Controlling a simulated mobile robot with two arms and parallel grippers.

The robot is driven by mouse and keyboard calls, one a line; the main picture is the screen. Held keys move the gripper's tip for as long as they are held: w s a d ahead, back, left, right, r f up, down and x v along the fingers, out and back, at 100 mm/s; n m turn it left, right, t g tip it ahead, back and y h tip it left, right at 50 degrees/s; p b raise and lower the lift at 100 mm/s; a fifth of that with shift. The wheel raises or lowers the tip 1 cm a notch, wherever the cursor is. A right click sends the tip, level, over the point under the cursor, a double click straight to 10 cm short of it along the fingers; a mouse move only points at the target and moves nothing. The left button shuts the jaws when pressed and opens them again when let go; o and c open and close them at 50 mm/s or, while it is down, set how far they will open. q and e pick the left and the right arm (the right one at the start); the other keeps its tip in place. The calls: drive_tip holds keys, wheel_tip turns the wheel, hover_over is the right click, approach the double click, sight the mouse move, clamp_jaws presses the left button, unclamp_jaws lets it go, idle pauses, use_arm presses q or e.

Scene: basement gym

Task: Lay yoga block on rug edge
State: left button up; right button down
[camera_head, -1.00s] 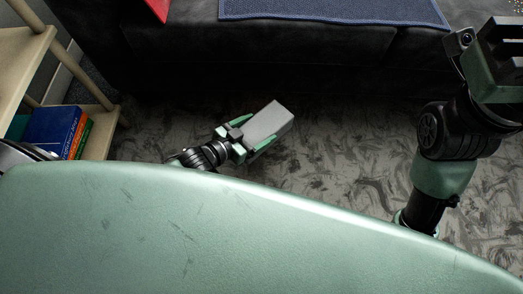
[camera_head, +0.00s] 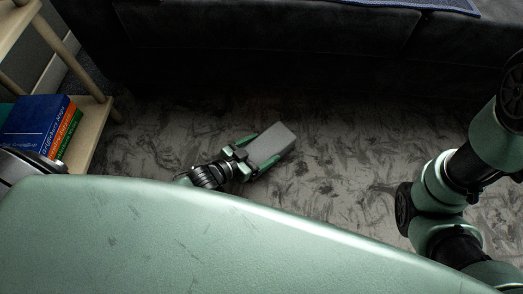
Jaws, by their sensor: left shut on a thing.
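The yoga block (camera_head: 273,143) is a plain grey rectangular block in the middle of the view. My left gripper (camera_head: 262,153) is shut on it, with one green finger along each long side. The block is held over or at the patterned grey rug (camera_head: 335,190); I cannot tell whether it touches. The rug's far edge is lost in the dark below the sofa, and its near part is hidden by my own green body. My right arm shows at the right, but its gripper is out of view.
A black sofa (camera_head: 270,45) runs across the back, with a blue cloth (camera_head: 455,5) on its seat. At the left stands a pale wooden shelf (camera_head: 88,135) holding several books (camera_head: 45,125). The rug right of the block is clear.

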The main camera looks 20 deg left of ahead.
use_arm(q)
drive_tip(key=shift+r, duration=0.15)
drive_tip(key=o, duration=1.4)
